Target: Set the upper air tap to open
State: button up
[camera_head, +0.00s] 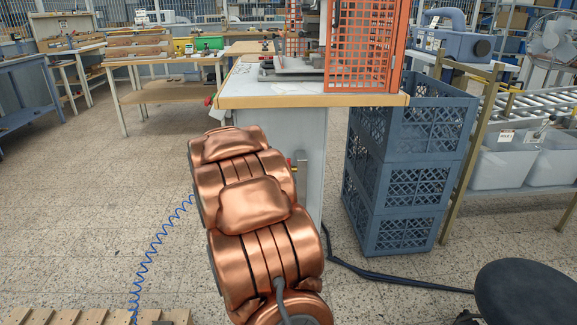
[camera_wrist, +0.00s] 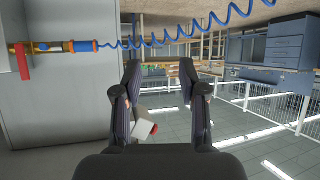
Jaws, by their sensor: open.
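In the wrist view, which looks upside down, a brass air tap (camera_wrist: 24,47) sticks out along the grey cabinet side at the left edge. Its red lever (camera_wrist: 23,64) stands crosswise to the brass pipe. A blue and orange coupling (camera_wrist: 82,46) at its end carries a coiled blue hose (camera_wrist: 180,34). I cannot tell whether this is the upper tap. My gripper (camera_wrist: 160,68) is open and empty, apart from the tap and to its right. In the head view, my copper-coloured arm hides the gripper and most of the cabinet-side fittings; a small red and brass bit (camera_head: 292,163) shows.
The workbench (camera_head: 260,97) above the cabinet (camera_head: 313,150) carries an orange mesh guard (camera_head: 362,50). Stacked blue crates (camera_head: 405,170) stand right of the cabinet, and a dark stool (camera_head: 525,292) at lower right. A black cable (camera_head: 385,278) crosses the floor. Floor left of my arm is mostly clear.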

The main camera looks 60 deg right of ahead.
jog(key=s+d+f+m+t+h+b, duration=0.2)
jog(key=d+h, duration=0.3)
jog(key=d, duration=1)
jog(key=m+t+h+b, duration=0.2)
jog(key=h+b, duration=0.1)
jog(key=h, duration=0.3)
send_near(289, 160)
jog(key=x, duration=0.3)
jog(key=shift+b+x, duration=0.55)
jog(key=shift+x, duration=3.15)
jog(key=shift+w+f, duration=0.1)
grip_shut()
